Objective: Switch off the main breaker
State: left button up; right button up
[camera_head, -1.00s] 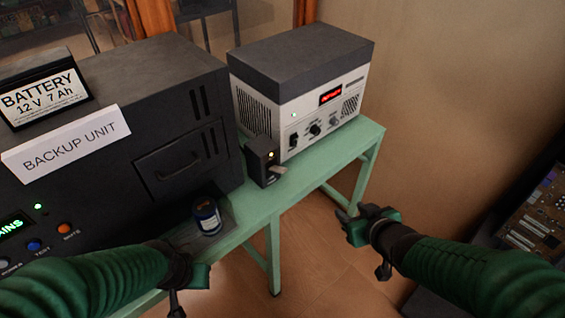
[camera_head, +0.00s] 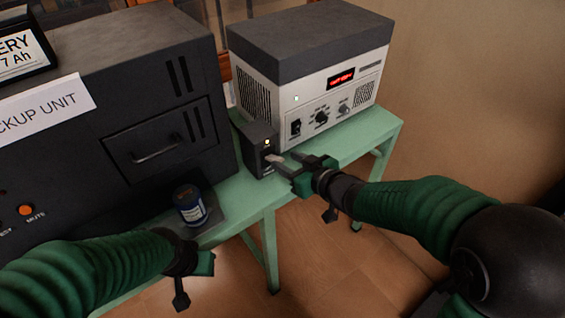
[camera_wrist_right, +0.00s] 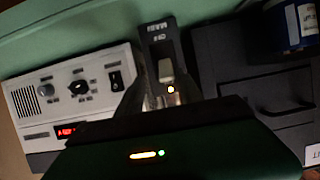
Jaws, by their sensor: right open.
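The main breaker (camera_head: 258,146) is a small dark box standing on the green bench between the backup unit and the white power unit. A small lamp near its top is lit. Its pale lever (camera_head: 273,157) sticks out from the front. My right gripper (camera_head: 284,161) is open, with its fingertips at the lever. In the right wrist view, the lever (camera_wrist_right: 165,68) shows between the two fingers, near "MAIN" and "OFF" lettering; contact is not clear. My left gripper (camera_head: 200,263) hangs at the lower left, away from the breaker; its jaws cannot be made out.
The black backup unit (camera_head: 110,120) fills the left. The white power unit (camera_head: 318,98) with a red display stands behind and right of the breaker. Open floor lies in front.

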aim_at(280, 160)
jog(key=w+a, duration=0.1)
jog(key=w+a+f, duration=0.1)
jog(key=a, duration=0.1)
jog(key=shift+a, duration=0.3)
jog(key=shift+d, duration=0.6)
jog(key=c, duration=0.5)
grip_shut()
jog(key=shift+a+r, duration=0.1)
jog(key=shift+a, duration=0.15)
jog(key=shift+d+r, duration=0.1)
